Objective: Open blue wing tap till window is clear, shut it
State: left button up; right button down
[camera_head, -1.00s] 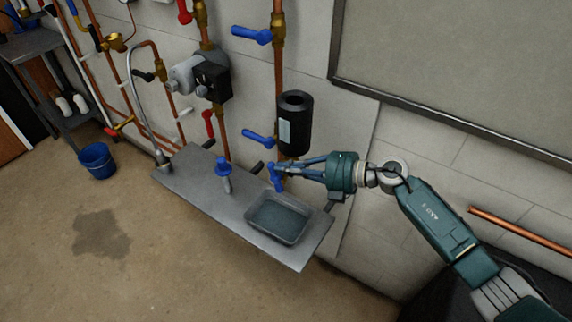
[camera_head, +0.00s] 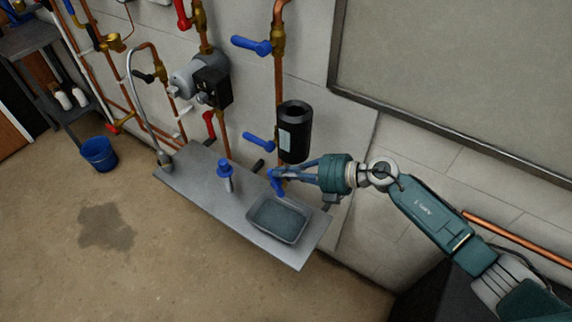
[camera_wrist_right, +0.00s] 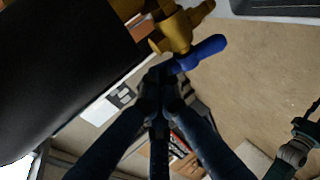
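The blue wing tap (camera_head: 277,184) sits below a black cylinder (camera_head: 295,118) with a pale window strip (camera_head: 286,140) on its front. In the right wrist view the tap's blue wing (camera_wrist_right: 205,50) sticks out from a brass body (camera_wrist_right: 174,32). My right gripper (camera_head: 275,174) is at the tap from the right. Its fingertips (camera_wrist_right: 163,78) close together at the near end of the wing and partly hide it. The window is too small to judge its clearness. Part of my left gripper (camera_wrist_right: 308,118) shows at the right edge of the wrist view, fingers partly cut off.
Below is a grey shelf (camera_head: 205,190) with a shallow tray (camera_head: 278,218) and a blue-topped bottle (camera_head: 225,175). Other blue levers (camera_head: 251,46) and a red lever (camera_head: 209,125) are on nearby pipes. A blue bucket (camera_head: 99,155) stands on the floor left, by a wet patch (camera_head: 105,228).

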jog(key=shift+w+a+r+p, duration=0.25)
jog(key=shift+a+r+p, duration=0.05)
jog(key=shift+p, duration=0.45)
jog(key=shift+w+a, duration=0.15)
jog(key=shift+w, duration=0.05)
jog(key=shift+w+a+f+p, duration=0.1)
jog(key=shift+w+a+p, duration=0.25)
jog(key=shift+a+p, duration=0.25)
pick_arm(q)
jog(key=shift+w+r, duration=0.2)
jog(key=shift+r, duration=0.75)
jog(key=shift+w+r, duration=0.2)
jog(key=shift+r, duration=0.7)
pick_arm(e)
jog(key=shift+w+a+f, duration=0.2)
jog(key=shift+w+a, duration=0.15)
jog(key=shift+a, duration=0.25)
pick_arm(q)
jog(key=shift+r, duration=0.1)
